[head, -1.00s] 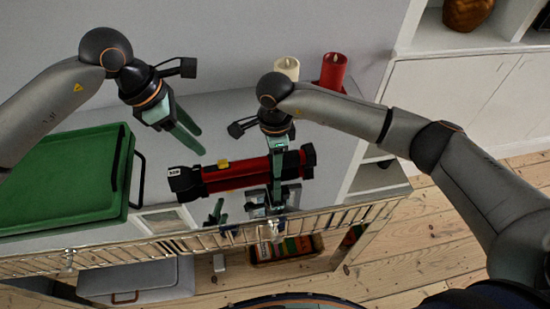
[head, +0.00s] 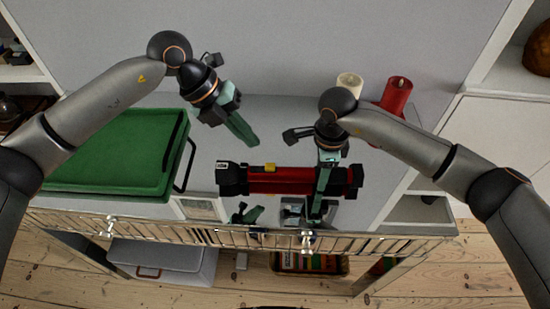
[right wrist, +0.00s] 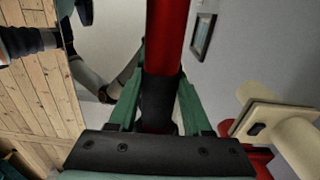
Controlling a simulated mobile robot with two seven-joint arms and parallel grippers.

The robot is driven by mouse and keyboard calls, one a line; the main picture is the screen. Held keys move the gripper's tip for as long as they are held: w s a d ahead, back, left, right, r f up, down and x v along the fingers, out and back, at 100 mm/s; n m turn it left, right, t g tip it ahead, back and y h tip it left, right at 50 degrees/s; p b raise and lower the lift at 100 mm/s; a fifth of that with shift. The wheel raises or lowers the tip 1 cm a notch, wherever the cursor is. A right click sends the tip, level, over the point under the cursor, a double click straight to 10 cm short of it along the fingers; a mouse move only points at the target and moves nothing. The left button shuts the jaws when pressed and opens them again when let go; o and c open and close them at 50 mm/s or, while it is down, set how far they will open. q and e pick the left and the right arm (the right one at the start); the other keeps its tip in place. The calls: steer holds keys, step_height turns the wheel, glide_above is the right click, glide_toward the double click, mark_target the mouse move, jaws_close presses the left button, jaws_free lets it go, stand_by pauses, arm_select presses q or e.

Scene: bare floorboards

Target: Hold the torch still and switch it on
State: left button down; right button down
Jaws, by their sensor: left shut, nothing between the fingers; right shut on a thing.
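The torch (head: 290,181) is red with black ends and a yellow switch (head: 270,167) on its upper side. It lies crosswise in the head view, over the grey top. My right gripper (head: 322,186) is shut around the torch's body, right of the switch. In the right wrist view the torch (right wrist: 171,35) runs between the green fingers, with a black section there. My left gripper (head: 254,143) is shut and empty. In the head view its fingertips appear just above and slightly left of the switch, apart from the torch.
A green tray (head: 180,140) lies left on the grey top. A metal rail (head: 350,245) runs along the front edge. A grey box (head: 180,262) sits below.

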mark_target(270, 167)
arm_select(q)
steer(key=n, duration=0.6)
steer(key=n+h, duration=0.1)
steer(key=n, duration=0.5)
steer(key=a+n+h, duration=0.1)
steer(key=n, duration=0.4)
steer(key=shift+w+f+n, duration=0.25)
steer(key=shift+n, duration=0.15)
steer(key=x, duration=1)
